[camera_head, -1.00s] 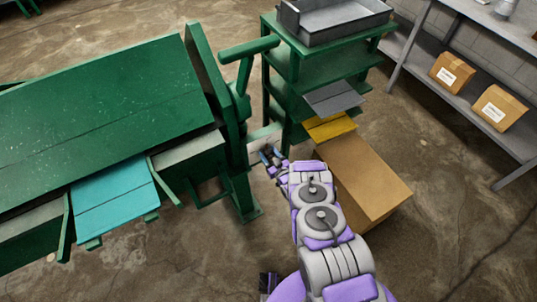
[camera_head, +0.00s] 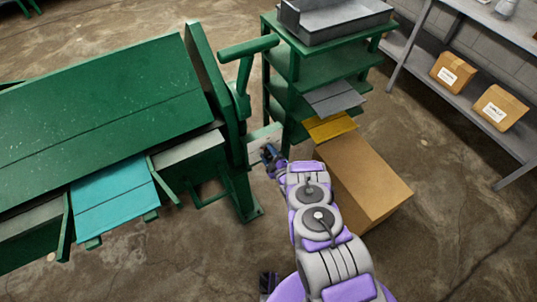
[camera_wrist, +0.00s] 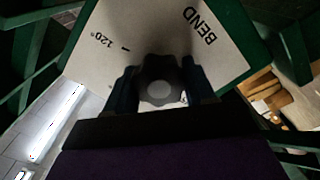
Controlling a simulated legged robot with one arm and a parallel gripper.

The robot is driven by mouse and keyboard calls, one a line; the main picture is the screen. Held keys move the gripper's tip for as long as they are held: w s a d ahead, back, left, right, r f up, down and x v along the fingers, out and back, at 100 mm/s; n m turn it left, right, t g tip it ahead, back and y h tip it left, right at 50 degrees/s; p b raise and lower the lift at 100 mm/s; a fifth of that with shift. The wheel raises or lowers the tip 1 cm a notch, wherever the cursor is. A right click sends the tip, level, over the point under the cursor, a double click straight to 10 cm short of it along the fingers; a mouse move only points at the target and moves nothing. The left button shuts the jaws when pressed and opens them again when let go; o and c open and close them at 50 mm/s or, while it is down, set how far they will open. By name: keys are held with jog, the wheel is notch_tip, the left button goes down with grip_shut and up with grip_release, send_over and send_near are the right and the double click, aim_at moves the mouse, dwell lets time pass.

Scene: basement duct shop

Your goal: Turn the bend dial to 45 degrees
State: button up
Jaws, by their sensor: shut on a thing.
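The bend dial (camera_wrist: 160,92) is a dark lobed knob with a pale round centre, seen in the wrist view. It stands in front of a pale plate (camera_wrist: 115,30) marked "BEND" and "120°" with a tick line; other marks are hidden or out of view. My gripper (camera_wrist: 162,84) has one finger on each side of the knob and is shut on it. In the head view my gripper (camera_head: 272,155) is at the right end of the green bending machine (camera_head: 110,100), where the dial itself is too small to make out.
A green shelf rack (camera_head: 325,70) with a grey tray (camera_head: 330,22) on top stands right of the machine. Grey and yellow sheets stick out of it. A cardboard box (camera_head: 365,180) is beside my arm. A teal sheet (camera_head: 112,195) lies at the machine's front.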

jog(key=n, duration=0.5)
jog(key=shift+s+a+f, duration=0.15)
jog(key=shift+s+a, duration=0.05)
jog(key=shift+f+n, duration=0.1)
jog(key=shift+n, duration=1.1)
jog(key=shift+s+a+f, duration=0.1)
jog(key=o, duration=0.7)
jog(key=shift+o, duration=1.4)
jog(key=shift+s+d, duration=0.15)
jog(key=shift+d, duration=0.2)
jog(key=v, duration=1.6)
jog(key=shift+s, duration=0.25)
